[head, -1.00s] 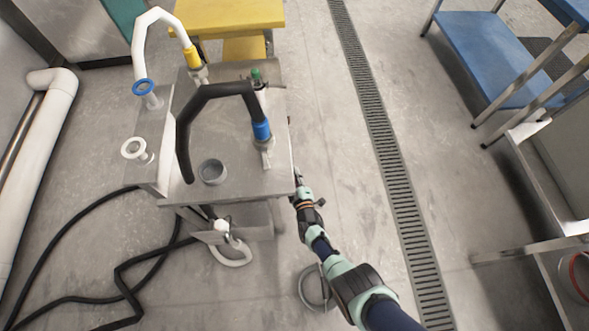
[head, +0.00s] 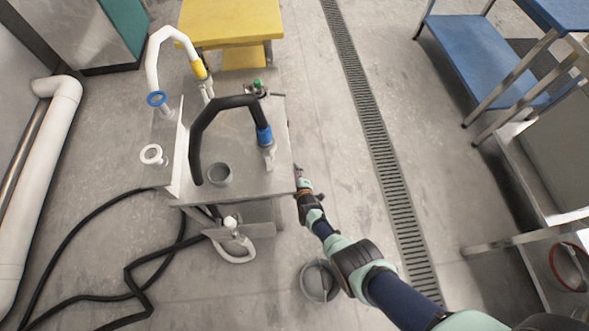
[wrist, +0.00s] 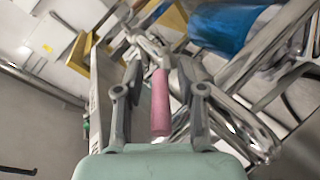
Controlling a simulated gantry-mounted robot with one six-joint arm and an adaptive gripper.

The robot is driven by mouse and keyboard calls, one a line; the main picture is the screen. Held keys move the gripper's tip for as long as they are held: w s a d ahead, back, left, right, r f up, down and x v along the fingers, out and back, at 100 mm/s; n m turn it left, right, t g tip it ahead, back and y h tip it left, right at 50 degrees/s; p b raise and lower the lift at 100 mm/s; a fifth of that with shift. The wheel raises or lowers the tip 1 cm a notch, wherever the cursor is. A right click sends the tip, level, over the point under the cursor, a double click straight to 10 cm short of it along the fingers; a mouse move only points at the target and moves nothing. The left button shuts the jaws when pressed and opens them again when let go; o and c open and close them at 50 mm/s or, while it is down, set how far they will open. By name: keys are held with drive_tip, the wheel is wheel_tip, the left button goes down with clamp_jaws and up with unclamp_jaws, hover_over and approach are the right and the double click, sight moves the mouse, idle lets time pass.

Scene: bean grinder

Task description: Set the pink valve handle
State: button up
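The pink valve handle (wrist: 160,103) shows in the wrist view as a pink rod between the two fingers of my gripper (wrist: 160,72). The fingers are apart, with a visible gap on the left side of the handle. I cannot tell whether the right finger touches it. In the head view my gripper (head: 297,170) is at the right edge of the metal cart (head: 245,181). The handle is too small or hidden to make out clearly there.
Shiny pipes (wrist: 250,130) lie close beside the fingers in the wrist view. Open floor with a drain grate (head: 375,140) lies to the right.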

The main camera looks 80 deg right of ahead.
drive_tip(key=shift+a, duration=0.1)
drive_tip(key=v, duration=1.2)
